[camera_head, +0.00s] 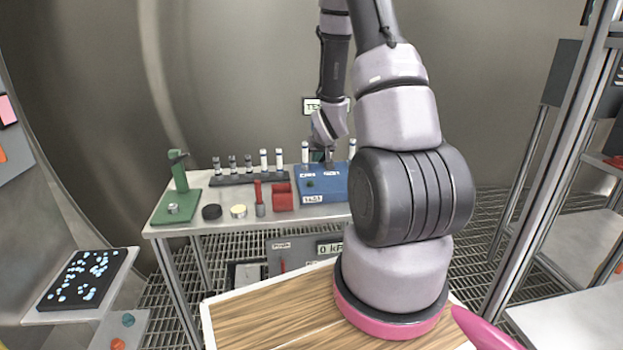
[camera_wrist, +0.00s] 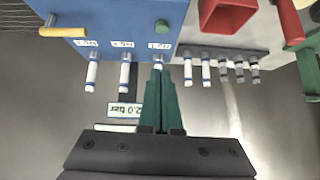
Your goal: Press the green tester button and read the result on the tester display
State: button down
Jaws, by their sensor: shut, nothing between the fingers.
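The blue tester box (camera_head: 322,186) sits at the right of the work table, partly behind my arm. A round green button (camera_wrist: 162,27) shows on its top in the wrist view, and as a small dark green spot (camera_head: 310,184) in the head view. My gripper (camera_wrist: 160,66) has green fingers, shut and empty. Its tips overlap a white tube at the box edge in the wrist view, apart from the button; contact is unclear. A small white panel (camera_head: 312,198) on the box front is too small to read surely.
Several white-topped tubes (camera_head: 264,160) stand in a rack left of the box. A red container (camera_head: 282,197) and a green stand (camera_head: 179,172) share the table. A yellow handle (camera_wrist: 62,31) sticks out by the box.

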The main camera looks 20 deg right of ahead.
dwell(0.3)
send_over(310, 184)
jog(key=s, duration=0.1)
jog(key=f, duration=0.6)
jog(key=shift+d+f, duration=0.2)
jog(key=shift+f, duration=0.2)
notch_tip(310, 184, down, 3)
jog(key=shift+w+r, duration=0.15)
jog(key=shift+f, duration=0.8)
